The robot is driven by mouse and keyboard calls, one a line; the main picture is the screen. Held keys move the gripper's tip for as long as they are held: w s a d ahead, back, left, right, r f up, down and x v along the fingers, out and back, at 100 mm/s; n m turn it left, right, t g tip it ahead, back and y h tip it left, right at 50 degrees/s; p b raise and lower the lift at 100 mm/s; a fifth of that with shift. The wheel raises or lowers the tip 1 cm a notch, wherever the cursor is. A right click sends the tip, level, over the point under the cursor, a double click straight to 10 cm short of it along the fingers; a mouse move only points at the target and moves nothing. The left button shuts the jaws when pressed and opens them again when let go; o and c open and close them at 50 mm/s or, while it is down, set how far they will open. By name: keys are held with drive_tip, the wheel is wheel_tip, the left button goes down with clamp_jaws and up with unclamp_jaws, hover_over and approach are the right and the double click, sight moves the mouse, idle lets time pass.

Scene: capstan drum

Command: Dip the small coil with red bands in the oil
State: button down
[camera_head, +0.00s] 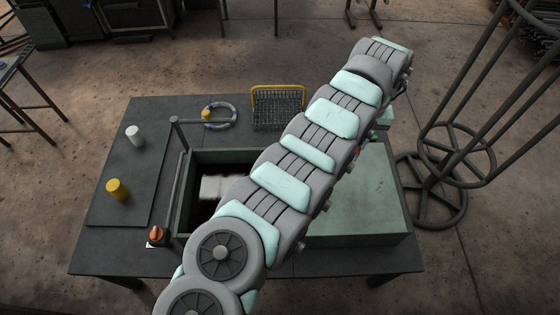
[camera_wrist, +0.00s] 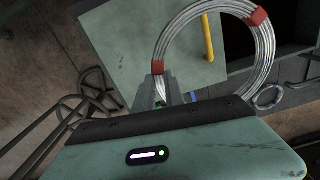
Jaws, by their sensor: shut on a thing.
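The coil with red bands (camera_wrist: 269,48) is a loop of pale silvery strands. My gripper is shut on the coil's lower left side, just below one red band. In the head view my arm hides the fingers and most or all of this coil. The open tank (camera_head: 205,222) has a dark inside with a pale patch, partly behind my arm. I cannot make out the oil's surface.
A pale green cover (camera_head: 365,205) lies right of the opening. A yellow-handled wire basket (camera_head: 278,108) and a blue-banded coil (camera_head: 220,123) stand at the back. White (camera_head: 134,136) and yellow (camera_head: 117,190) posts stand left. A tall metal rack (camera_head: 455,150) is right.

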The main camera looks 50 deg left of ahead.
drive_tip(key=s+a+f+n+b, duration=0.2)
drive_tip(key=s+a+f+n, duration=0.3)
drive_tip(key=s+a+f, duration=0.6)
drive_tip(key=s+a+f+n+b, duration=0.2)
drive_tip(key=s+a+f+n, duration=0.4)
drive_tip(key=s+a, duration=0.6)
wheel_tip(320, 180, down, 19)
drive_tip(key=w+a+b, duration=0.1)
drive_tip(key=w+b, duration=0.1)
drive_tip(key=b, duration=1.1)
drive_tip(key=shift+a+f+m, duration=0.2)
drive_tip(key=shift+a+m, duration=0.1)
drive_tip(key=shift+a, duration=0.1)
drive_tip(key=shift+w, duration=0.1)
drive_tip(key=shift+r, duration=0.1)
idle(1.7)
wheel_tip(320, 180, up, 18)
drive_tip(key=p, duration=1.6)
drive_tip(key=shift+p, duration=0.3)
